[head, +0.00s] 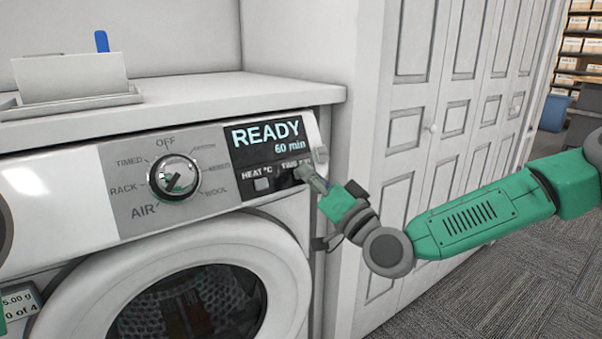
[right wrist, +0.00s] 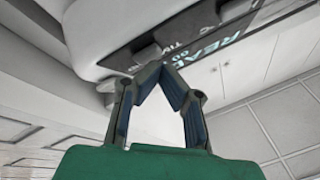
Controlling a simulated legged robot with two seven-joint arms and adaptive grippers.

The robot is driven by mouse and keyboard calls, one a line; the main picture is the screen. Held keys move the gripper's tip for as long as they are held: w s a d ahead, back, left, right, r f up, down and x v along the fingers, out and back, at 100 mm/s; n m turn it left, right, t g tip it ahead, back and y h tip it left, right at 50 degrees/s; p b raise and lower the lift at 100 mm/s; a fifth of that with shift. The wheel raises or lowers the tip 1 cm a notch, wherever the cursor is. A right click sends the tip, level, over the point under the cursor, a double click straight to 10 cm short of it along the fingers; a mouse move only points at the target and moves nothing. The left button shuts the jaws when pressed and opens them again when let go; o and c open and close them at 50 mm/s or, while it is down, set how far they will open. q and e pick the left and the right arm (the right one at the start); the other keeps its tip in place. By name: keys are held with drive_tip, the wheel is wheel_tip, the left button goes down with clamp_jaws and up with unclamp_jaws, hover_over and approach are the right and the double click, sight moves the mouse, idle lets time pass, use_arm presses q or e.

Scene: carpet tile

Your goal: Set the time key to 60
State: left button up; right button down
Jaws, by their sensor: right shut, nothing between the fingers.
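The dryer's display (head: 266,136) reads READY and 60 min. Below it are a key (head: 261,184) under the HEAT °C label and the time key, whose label is partly covered by my gripper. My right gripper (head: 303,175) is shut and empty, its tips at or just in front of the time key; I cannot tell whether they touch it. In the right wrist view the shut fingertips (right wrist: 160,68) are close to the panel's keys, with the display (right wrist: 228,50) tilted beside them.
A round dial (head: 174,177) with OFF, TIMED, RACK, AIR and WOOL marks is left of the display. The round door (head: 80,310) is below. A counter (head: 215,93) holds a white holder (head: 70,76). White cabinet doors (head: 400,130) stand close on the right; carpet (head: 500,280) is clear.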

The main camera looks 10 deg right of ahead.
drive_tip(key=shift+s+d+r, duration=0.15)
drive_tip(key=shift+s+r, duration=0.1)
drive_tip(key=shift+s, duration=0.1)
drive_tip(key=s+p, duration=0.1)
drive_tip(key=s+d+r, duration=0.1)
drive_tip(key=s+r+p, duration=0.1)
drive_tip(key=s, duration=0.1)
drive_tip(key=shift+s+d+r+p, duration=0.1)
drive_tip(key=shift+d+p, duration=0.15)
drive_tip(key=shift+p, duration=0.1)
idle(1.0)
